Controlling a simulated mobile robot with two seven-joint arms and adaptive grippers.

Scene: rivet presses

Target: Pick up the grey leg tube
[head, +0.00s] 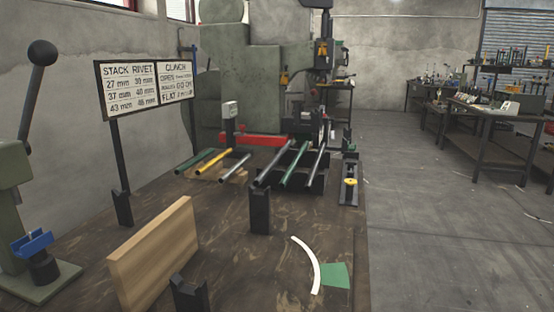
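Several tubes lie near the back of the workbench. On the left, a green tube (194,160), a yellow tube (214,161) and a grey tube (235,167) lie side by side on a wooden rest (207,173). On the right, a dark grey tube (272,167), another green tube (295,165) and another grey tube (317,166) lie on a black rack (319,185). More than one tube looks grey, and I cannot tell which is the leg tube. Neither of my grippers shows in the head view.
The workbench (225,240) carries a wooden board (152,252), black uprights (260,211), a white curved strip (312,265) and a green patch (336,275). A lever press (20,220) stands left, a sign (147,86) behind. The floor (440,230) to the right is mostly clear.

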